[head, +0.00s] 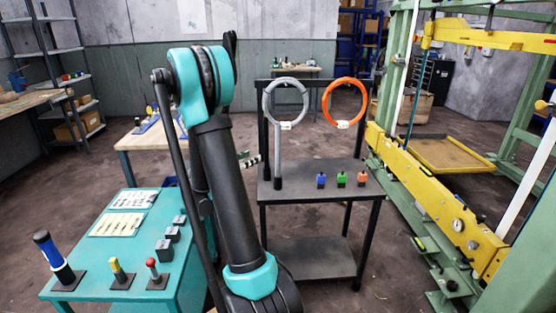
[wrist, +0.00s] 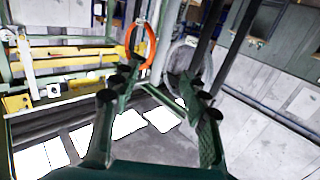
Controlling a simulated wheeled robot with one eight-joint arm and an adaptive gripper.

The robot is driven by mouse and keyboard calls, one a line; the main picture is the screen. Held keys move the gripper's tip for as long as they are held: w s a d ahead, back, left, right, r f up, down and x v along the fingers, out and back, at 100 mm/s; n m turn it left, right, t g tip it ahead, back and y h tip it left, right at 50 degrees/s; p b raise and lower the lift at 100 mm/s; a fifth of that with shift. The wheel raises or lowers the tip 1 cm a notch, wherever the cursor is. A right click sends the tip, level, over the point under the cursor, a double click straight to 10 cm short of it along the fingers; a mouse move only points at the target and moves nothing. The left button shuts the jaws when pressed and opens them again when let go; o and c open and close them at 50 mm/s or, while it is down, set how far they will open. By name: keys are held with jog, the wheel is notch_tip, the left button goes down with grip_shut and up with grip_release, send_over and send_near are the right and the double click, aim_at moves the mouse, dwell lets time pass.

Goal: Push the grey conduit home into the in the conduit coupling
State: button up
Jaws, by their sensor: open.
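A grey upright tube (head: 277,150), which looks like the conduit, stands at the left of the black stand below a grey ring (head: 302,90). Its lower end meets a short black socket (head: 278,183), which looks like the coupling. I cannot tell how deep the tube sits. The grey ring also shows in the wrist view (wrist: 207,64), beyond the fingers and partly hidden. My gripper (wrist: 160,78) is open and empty, with its dark green fingers spread apart. In the head view my arm hides most or all of it.
An orange ring (head: 327,101) hangs on the stand's right. Blue, green and red-orange buttons (head: 341,179) sit on the black shelf (head: 310,192). A teal table (head: 105,275) with handles stands at left. A yellow and green frame (head: 425,190) closes the right side.

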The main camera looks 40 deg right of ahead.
aim_at(278, 141)
jog(key=shift+h, duration=0.3)
jog(key=x, duration=1.2)
jog(key=shift+w+d+r, duration=0.1)
jog(key=shift+w+d, duration=0.05)
jog(key=shift+w, duration=0.05)
jog(key=shift+w+x, duration=0.1)
jog(key=shift+x, duration=1.2)
jog(key=shift+w+x, duration=0.15)
jog(key=shift+x, duration=1.2)
jog(key=shift+r, duration=0.15)
jog(key=shift+c, duration=0.2)
grip_shut()
